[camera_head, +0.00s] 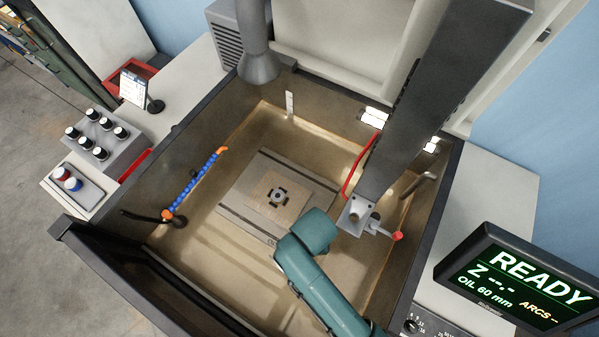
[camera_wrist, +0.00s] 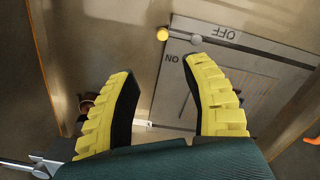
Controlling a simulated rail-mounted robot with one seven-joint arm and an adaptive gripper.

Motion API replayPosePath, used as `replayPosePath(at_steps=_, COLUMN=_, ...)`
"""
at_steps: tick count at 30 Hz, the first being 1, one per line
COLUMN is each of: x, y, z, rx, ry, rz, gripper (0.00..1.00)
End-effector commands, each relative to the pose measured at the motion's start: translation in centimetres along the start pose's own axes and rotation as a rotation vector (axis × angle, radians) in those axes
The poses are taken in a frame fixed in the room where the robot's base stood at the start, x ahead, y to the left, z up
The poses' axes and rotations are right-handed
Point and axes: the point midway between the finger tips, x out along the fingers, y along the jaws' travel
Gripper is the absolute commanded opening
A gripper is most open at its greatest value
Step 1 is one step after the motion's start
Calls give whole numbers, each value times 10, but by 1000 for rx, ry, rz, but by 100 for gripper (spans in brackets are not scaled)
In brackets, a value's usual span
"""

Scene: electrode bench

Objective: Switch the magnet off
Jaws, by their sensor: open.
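The magnet is a flat grey plate on the tank floor, seen in the head view (camera_head: 321,190) and in the wrist view (camera_wrist: 250,88). In the wrist view its edge carries an OFF label (camera_wrist: 226,33) and an ON label (camera_wrist: 171,58). A thin lever with a yellow knob (camera_wrist: 163,34) joins a round grey hub near both labels; which label it is set to is hard to tell. My gripper (camera_wrist: 160,68) is open and empty, its yellow-padded fingers apart, with the knob beyond their tips. In the head view my teal arm hides the gripper and lever.
A tan block (camera_head: 290,207) with a dark fitting sits on the magnet. Tank walls surround my arm. A blue jointed hose (camera_head: 192,186) stands left, a grey column (camera_head: 430,100) with a red-tipped clamp right. The screen (camera_head: 520,285) reads READY.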

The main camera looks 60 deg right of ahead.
Motion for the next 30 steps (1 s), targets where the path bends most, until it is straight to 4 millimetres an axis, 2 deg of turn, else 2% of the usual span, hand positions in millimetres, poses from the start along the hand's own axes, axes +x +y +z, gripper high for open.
replayPosePath(at_steps=5, x=33, y=-1, z=0, rx=-3, ry=-1, rz=1, gripper=49)
replayPosePath(at_steps=15, x=116, y=-2, z=-1, rx=-4, ry=1, rz=-1, gripper=49)
replayPosePath(at_steps=18, x=135, y=-2, z=-1, rx=-4, ry=3, rz=-3, gripper=49)
replayPosePath(at_steps=24, x=154, y=-3, z=-1, rx=-5, ry=4, rz=-4, gripper=49)
replayPosePath(at_steps=30, x=155, y=-3, z=-1, rx=-5, ry=4, rz=-5, gripper=49)
